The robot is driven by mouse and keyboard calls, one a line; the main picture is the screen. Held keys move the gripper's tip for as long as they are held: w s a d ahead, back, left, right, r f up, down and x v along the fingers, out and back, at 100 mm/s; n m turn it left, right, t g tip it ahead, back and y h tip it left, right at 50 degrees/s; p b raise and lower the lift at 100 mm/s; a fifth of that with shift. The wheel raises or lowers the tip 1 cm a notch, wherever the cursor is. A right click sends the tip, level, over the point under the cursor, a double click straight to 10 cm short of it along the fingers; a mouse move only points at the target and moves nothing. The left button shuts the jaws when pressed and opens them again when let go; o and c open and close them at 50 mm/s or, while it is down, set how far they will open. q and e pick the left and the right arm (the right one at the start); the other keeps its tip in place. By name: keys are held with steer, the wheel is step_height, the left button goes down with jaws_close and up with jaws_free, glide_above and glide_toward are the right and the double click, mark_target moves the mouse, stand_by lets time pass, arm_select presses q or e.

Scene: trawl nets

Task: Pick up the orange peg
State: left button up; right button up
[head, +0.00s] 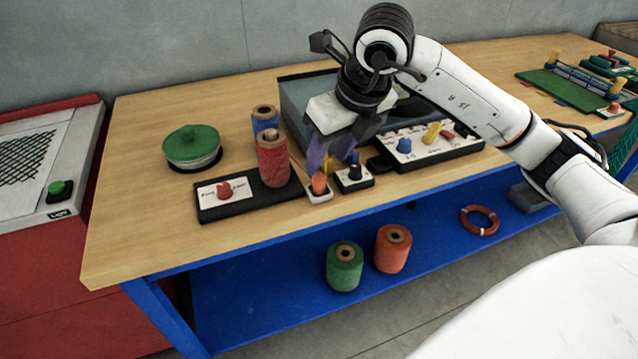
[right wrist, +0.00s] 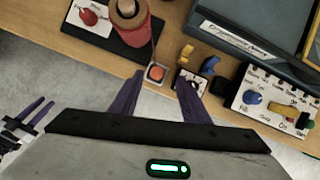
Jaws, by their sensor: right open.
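The orange peg (head: 319,183) stands upright on a small square base near the front of the wooden table, and it also shows in the right wrist view (right wrist: 156,72). My right gripper (head: 333,155) is open and empty, with its purple fingers pointing down just above and behind the peg. In the right wrist view its fingertips (right wrist: 161,78) lie on either side of the peg, which appears nearer the left finger. Contact with the peg cannot be made out. My left gripper (right wrist: 38,112) shows small at the left edge of the right wrist view, and its opening is unclear.
A red spool (head: 273,158) stands close on the left. A white panel with knobs (head: 430,145) is on the right, and a grey-blue case (head: 296,98) is behind.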

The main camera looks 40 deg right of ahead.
mark_target(319, 176)
steer(key=x, duration=0.5)
steer(key=shift+s+a, duration=0.25)
steer(key=shift+a, duration=0.05)
jaws_close()
step_height(319, 176, up, 10)
steer(key=shift+p, duration=0.3)
stand_by(0.4)
